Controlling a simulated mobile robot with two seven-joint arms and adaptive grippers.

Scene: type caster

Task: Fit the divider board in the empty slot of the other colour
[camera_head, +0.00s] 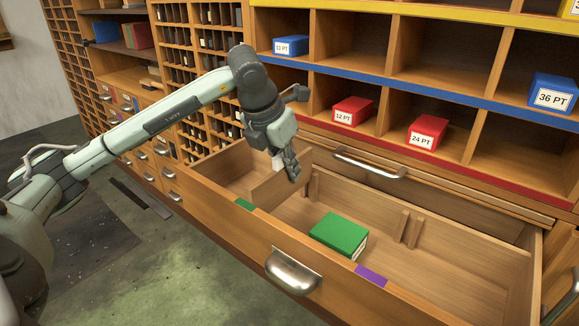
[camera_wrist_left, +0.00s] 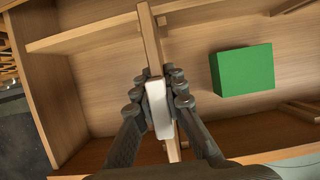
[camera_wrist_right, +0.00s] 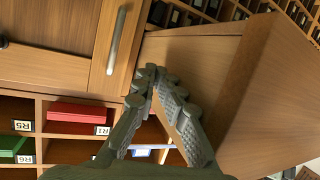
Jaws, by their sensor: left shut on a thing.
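The wooden divider board (camera_head: 280,181) is at the left part of the open drawer (camera_head: 330,287), by the green mark (camera_head: 244,204) on its front rim. My left gripper (camera_head: 288,165) is shut on the board's white grip piece, which also shows in the left wrist view (camera_wrist_left: 157,105). I cannot tell whether the board's ends sit between slot rails. A purple mark (camera_head: 371,275) is further right on the front rim; paired rails (camera_head: 408,228) stand empty on the back wall. My right gripper (camera_wrist_right: 152,82) is shut and empty in the right wrist view, away from the drawer.
A green box (camera_head: 338,234) lies on the drawer floor between the two marks, right of the board. Open shelves behind hold red boxes (camera_head: 427,132) and blue boxes (camera_head: 552,95). A closed drawer with a metal handle (camera_head: 369,163) is just behind. The drawer's right part is clear.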

